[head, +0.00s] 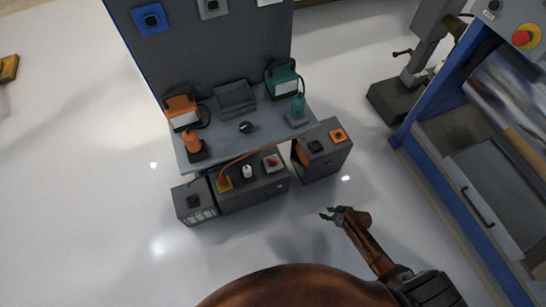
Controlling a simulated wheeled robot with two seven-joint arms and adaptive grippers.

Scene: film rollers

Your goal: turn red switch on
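A red switch (272,161) on a pale plate sits on the top of a low grey cabinet (262,188) in front of the workbench. A red knob on a yellow plate (223,184) sits to its left on the same cabinet, with a white knob (247,171) between them. The switch positions are too small to read. My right gripper (324,213) is below and right of the cabinets, apart from them. Its dark fingers look spread, with nothing between them. My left gripper is not in view.
The grey workbench (222,146) carries orange and teal devices. A smaller box (324,164) with an orange switch (338,135) stands at its right front. A blue-framed machine (465,205) with a red button (521,38) stands at right. The white floor before the cabinets is clear.

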